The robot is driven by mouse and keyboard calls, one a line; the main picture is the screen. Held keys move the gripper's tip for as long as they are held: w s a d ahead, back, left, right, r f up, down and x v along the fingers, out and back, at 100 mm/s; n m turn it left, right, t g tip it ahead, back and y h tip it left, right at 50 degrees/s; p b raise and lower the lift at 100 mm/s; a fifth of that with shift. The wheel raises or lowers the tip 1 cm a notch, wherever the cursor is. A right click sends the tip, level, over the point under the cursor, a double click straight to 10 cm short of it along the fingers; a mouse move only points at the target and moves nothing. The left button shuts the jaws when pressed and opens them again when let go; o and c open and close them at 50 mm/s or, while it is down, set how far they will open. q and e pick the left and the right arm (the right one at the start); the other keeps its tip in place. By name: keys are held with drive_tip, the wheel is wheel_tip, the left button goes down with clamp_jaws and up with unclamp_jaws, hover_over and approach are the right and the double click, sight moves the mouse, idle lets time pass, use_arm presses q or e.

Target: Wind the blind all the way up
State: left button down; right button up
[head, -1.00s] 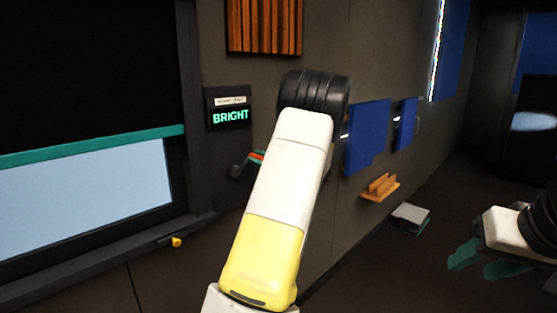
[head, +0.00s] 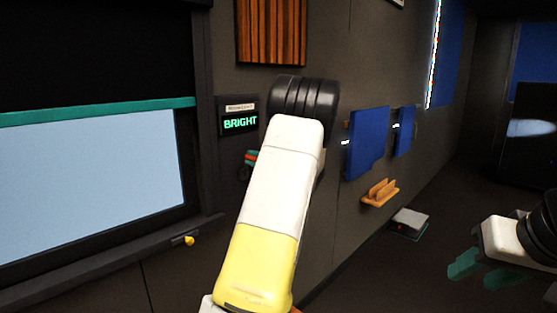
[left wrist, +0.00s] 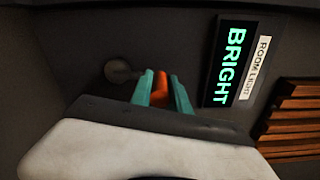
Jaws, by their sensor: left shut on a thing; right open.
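The black blind (head: 90,50) hangs over the upper part of the window, and its teal bottom bar (head: 100,112) sits above a wide strip of bare pale glass (head: 90,180). My left gripper (left wrist: 163,88) is shut on the orange crank handle (left wrist: 160,92), with a teal finger on each side of it. The dark round crank hub (left wrist: 119,70) shows left of the fingers in the left wrist view. In the head view my left arm hides most of the crank. My right gripper (head: 482,272) is open and empty at the lower right.
The room light display (head: 240,122) reads BRIGHT, right of the window. A slatted wood panel (head: 271,30) is above. Blue panels (head: 367,143), a small orange shelf (head: 380,192) and a grey box (head: 411,219) lie further right. A yellow knob (head: 189,240) is below the window.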

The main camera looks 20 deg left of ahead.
use_arm(q)
drive_tip(key=s+a+f+n, duration=0.2)
drive_tip(key=s+f+n, duration=0.4)
drive_tip(key=n, duration=1)
drive_tip(key=shift+s+a+f, duration=0.15)
drive_tip(key=shift+s+a, duration=0.2)
drive_tip(key=shift+s, duration=0.1)
drive_tip(key=shift+f, duration=0.1)
drive_tip(key=c, duration=1.3)
unclamp_jaws()
drive_tip(key=shift+o, duration=0.2)
drive_tip(key=v, duration=0.7)
drive_tip(key=shift+s+d, duration=0.2)
drive_tip(key=shift+d, duration=0.2)
